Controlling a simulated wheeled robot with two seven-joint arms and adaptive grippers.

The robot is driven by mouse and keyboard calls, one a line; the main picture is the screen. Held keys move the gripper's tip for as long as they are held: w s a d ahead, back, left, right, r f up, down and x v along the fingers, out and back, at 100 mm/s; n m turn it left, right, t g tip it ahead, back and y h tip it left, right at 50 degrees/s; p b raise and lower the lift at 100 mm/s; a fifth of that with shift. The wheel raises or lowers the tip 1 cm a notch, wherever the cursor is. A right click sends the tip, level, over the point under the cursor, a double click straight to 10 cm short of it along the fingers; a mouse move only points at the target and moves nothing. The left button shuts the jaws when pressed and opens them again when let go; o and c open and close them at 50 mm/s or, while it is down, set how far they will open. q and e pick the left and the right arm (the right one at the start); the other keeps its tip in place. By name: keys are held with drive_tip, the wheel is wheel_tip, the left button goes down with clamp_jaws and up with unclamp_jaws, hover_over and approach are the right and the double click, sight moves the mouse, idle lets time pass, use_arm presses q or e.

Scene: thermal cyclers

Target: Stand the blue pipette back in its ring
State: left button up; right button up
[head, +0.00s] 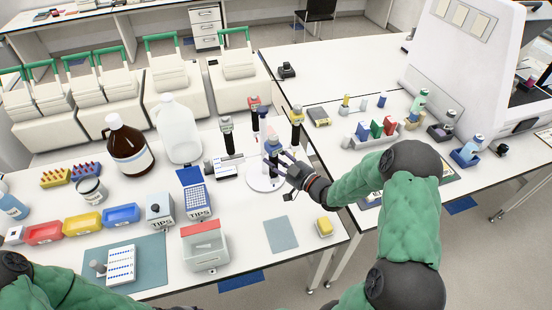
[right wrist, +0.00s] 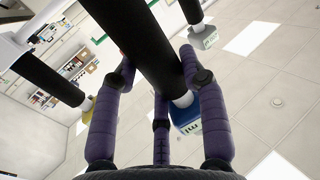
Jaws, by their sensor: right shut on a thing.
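The blue pipette (head: 272,147) is upright at the front of the round white pipette stand (head: 268,184). My right gripper (head: 287,166) is shut on it from the right. In the right wrist view the purple fingers (right wrist: 158,85) close around its thick black body (right wrist: 150,45), with its blue head (right wrist: 186,113) beyond them. Whether the pipette sits in its ring or is held beside it cannot be told; the fingers and body hide that spot. My left gripper is out of view; only part of my left arm shows at the lower left.
Other pipettes stand close by on the stand: a yellow-topped one (head: 297,112), a red-topped one (head: 254,104) and a grey-topped one (head: 226,123). A blue tip box (head: 196,198) is to the left. A grey-blue mat (head: 281,235) and a yellow block (head: 324,227) lie in front.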

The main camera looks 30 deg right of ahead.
drive_tip(key=shift+f+b, duration=0.3)
drive_tip(key=shift+f, duration=0.05)
drive_tip(key=o, duration=0.8)
drive_tip(key=shift+c, duration=0.2)
drive_tip(key=shift+s, duration=0.1)
drive_tip(key=v, duration=1.2)
drive_tip(key=shift+r, duration=0.1)
